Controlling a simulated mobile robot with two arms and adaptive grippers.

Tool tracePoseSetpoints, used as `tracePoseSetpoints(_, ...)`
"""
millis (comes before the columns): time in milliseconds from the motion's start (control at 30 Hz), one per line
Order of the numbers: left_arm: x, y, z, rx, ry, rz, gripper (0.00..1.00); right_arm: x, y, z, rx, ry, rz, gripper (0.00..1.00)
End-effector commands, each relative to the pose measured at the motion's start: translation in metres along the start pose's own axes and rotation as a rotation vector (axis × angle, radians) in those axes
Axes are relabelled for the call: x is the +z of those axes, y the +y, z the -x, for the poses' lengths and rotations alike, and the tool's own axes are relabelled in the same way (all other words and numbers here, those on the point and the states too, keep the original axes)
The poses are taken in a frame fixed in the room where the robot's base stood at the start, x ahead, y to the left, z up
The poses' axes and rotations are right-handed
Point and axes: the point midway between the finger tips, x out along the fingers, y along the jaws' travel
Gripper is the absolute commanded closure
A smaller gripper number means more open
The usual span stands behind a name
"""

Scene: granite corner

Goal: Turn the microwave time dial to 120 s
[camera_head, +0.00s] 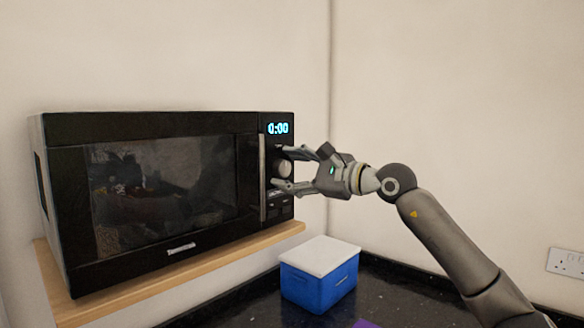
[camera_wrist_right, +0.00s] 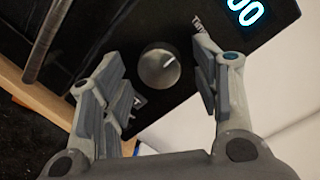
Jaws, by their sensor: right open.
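The black microwave (camera_head: 160,190) stands on a wooden shelf, its door shut. Its display (camera_head: 278,128) reads 0:00. The round silver time dial (camera_head: 284,168) is below the display, and a white mark on its face shows in the right wrist view (camera_wrist_right: 159,68). My right gripper (camera_head: 280,170) is at the control panel with its fingers open, one above and one below the dial in the head view. In the wrist view the dial lies between the two fingers (camera_wrist_right: 165,85), with a gap on each side. My left gripper is not in view.
The wooden shelf (camera_head: 180,277) runs under the microwave. A blue box with a white lid (camera_head: 320,287) sits on the dark granite counter (camera_head: 395,297) below. A vertical door handle (camera_head: 262,178) is just left of the dial. A wall socket (camera_head: 567,262) is at far right.

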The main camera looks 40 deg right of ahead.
Motion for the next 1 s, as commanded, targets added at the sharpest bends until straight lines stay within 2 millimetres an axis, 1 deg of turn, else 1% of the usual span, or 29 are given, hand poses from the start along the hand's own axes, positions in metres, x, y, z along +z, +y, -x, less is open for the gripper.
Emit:
tracePoseSetpoints(133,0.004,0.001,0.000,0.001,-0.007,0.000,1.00,0.000,0.000,0.000,0.000,0.000,0.000,0.43)
tracePoseSetpoints(400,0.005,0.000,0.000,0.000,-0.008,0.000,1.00,0.000,0.000,0.000,0.001,0.000,0.000,0.78)
tracePoseSetpoints(500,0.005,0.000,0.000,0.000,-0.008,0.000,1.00,0.000,0.000,0.000,0.001,0.000,0.000,0.89)
tracePoseSetpoints(767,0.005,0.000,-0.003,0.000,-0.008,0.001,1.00,-0.001,0.001,0.000,-0.002,-0.002,-0.030,0.89)
tracePoseSetpoints(1000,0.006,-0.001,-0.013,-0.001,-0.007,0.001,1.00,-0.002,0.003,0.001,-0.015,-0.009,-0.152,0.89)
